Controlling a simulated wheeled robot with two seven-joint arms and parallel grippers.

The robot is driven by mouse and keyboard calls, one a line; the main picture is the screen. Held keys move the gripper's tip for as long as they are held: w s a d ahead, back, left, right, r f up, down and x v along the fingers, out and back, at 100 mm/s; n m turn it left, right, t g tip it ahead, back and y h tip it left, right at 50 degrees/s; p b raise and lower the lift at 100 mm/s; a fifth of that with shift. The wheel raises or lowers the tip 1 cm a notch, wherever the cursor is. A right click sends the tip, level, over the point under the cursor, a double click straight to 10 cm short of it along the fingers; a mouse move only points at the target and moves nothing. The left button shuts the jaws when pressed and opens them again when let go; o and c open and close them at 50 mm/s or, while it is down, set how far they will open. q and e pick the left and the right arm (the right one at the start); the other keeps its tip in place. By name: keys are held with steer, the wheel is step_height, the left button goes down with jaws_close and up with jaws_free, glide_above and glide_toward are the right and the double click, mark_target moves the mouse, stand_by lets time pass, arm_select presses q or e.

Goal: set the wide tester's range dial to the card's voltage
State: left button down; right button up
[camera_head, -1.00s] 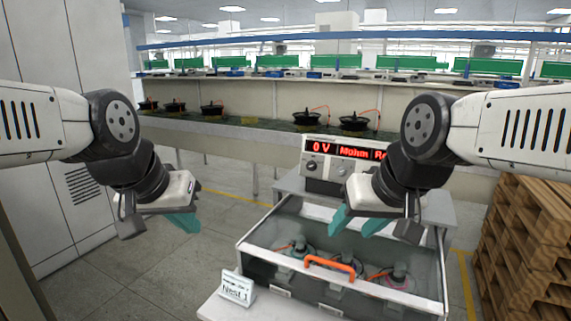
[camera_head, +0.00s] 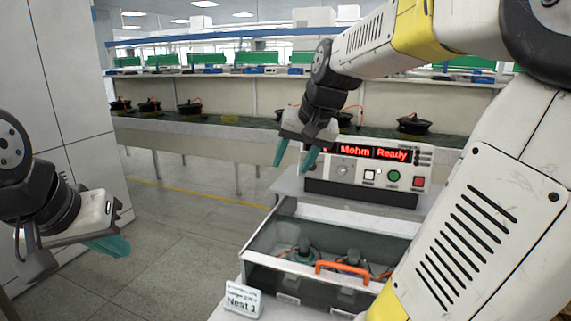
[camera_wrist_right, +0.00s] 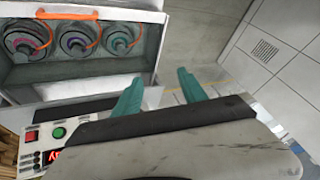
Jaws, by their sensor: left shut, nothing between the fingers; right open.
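The wide tester (camera_head: 403,178) stands behind the clear-sided box, its red display reading "Mohm Ready". A small round knob (camera_head: 343,170) shows on its front, left of a white, a green and a red button. The display's left end and the panel's left part are hidden behind my right gripper (camera_head: 296,160), which is open and empty in front of them. Its two teal fingers also show apart in the right wrist view (camera_wrist_right: 161,90). My left gripper (camera_head: 108,246) is shut and empty at the left. A white card (camera_head: 243,301) reads "Nest 1"; its smaller line is unreadable.
The clear-sided box (camera_head: 330,225) with an orange handle (camera_head: 342,270) stands before the tester; the right wrist view shows three round units in it. A long bench (camera_head: 215,135) with black motors runs behind. My right arm covers the right side.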

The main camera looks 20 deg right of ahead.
steer(key=w+d+f+m+h, duration=0.1)
steer(key=w+d+m, duration=0.1)
steer(key=w+d, duration=0.35)
steer(key=w+d+f+m, duration=0.1)
steer(key=w+d, duration=0.1)
steer(key=w, duration=0.6)
steer(key=m+h, duration=0.1)
steer(key=m, duration=0.1)
glide_toward(310, 169)
steer(key=w, duration=0.1)
steer(key=shift+g, duration=0.3)
steer(key=x, duration=0.7)
steer(key=shift+w+f, duration=0.15)
steer(key=shift+w, duration=0.25)
jaws_close()
